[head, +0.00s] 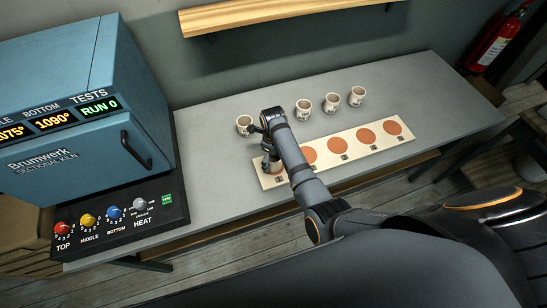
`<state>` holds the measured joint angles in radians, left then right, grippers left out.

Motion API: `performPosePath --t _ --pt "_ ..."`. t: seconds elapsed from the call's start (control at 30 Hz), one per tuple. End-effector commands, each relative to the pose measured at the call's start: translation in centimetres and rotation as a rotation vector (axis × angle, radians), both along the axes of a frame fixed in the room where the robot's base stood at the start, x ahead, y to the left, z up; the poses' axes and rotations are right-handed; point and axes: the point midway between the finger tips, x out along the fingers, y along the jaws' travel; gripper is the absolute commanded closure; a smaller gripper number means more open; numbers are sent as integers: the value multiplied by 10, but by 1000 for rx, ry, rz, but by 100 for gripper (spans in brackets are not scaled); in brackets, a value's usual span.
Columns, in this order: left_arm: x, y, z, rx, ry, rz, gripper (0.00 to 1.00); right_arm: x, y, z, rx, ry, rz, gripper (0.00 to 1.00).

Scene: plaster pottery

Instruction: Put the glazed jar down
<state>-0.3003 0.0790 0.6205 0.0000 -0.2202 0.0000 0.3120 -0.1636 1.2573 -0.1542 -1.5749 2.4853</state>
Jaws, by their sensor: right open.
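My right gripper (267,156) is open, pointing down over the left end of a pale strip (326,160) with a row of reddish-brown round spots. The spot at that end is mostly hidden by the gripper, and I cannot tell whether a jar stands there. A small pale jar (244,125) stands upright on the table just left of the gripper. Three similar jars (303,109), (331,103), (357,96) stand behind the strip. I cannot tell which is glazed. The other spots, such as the far right one (392,128), are bare. My left gripper is out of view.
A blue kiln (75,120) with a closed door and a knob panel (120,217) fills the table's left end. A wooden shelf (270,15) is on the wall behind. A fire extinguisher (495,42) hangs at right. The grey table (430,85) is clear at its right end.

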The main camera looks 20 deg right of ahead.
Motion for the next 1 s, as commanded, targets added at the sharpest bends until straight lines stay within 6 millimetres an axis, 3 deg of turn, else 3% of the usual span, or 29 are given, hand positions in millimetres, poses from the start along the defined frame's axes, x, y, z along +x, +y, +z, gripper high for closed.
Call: performPosePath --t 0.03,0.1,0.3,0.53,1.0 --pt "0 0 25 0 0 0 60 0 0 24 0 -1 0 17" --pt "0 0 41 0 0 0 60 1 0 40 0 -1 0 17" --pt "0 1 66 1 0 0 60 1 0 77 1 -2 0 17" --pt "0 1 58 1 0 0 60 1 0 97 1 -2 1 17" --pt "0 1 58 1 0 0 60 1 0 99 0 0 0 17"
